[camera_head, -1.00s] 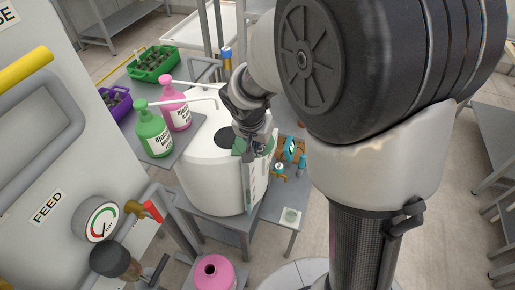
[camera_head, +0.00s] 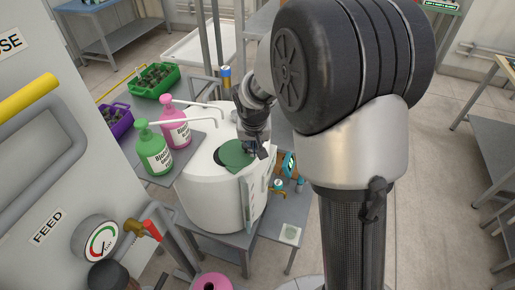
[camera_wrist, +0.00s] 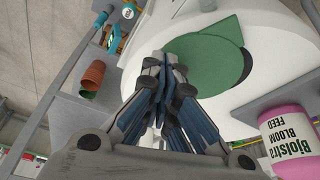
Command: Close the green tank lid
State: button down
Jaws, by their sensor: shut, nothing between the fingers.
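The white tank (camera_head: 205,200) stands on a grey stand in the middle of the head view. Its flat green lid (camera_head: 236,154) lies over most of the round opening on top. A dark crescent of the opening (camera_head: 217,157) shows at the lid's left. In the wrist view the green lid (camera_wrist: 205,55) lies beyond the fingertips, and the dark gap (camera_wrist: 247,68) shows at its right edge. My gripper (camera_head: 261,153) is shut and empty at the lid's right edge. It also shows in the wrist view (camera_wrist: 166,68). I cannot tell whether it touches the lid.
A green bottle (camera_head: 153,152) and a pink bottle (camera_head: 176,130) with long spouts stand left of the tank. Green (camera_head: 155,75) and purple (camera_head: 118,118) crates lie behind them. Terracotta pots (camera_wrist: 93,75) sit on a grey shelf. A FEED panel with a gauge (camera_head: 95,238) is at left.

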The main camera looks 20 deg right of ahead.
jog(key=shift+w+a, duration=0.3)
jog(key=shift+w, duration=0.3)
jog(key=shift+w+a, duration=0.15)
jog(key=shift+w, duration=0.05)
dwell(0.4)
jog(key=shift+s, duration=0.1)
dwell(1.1)
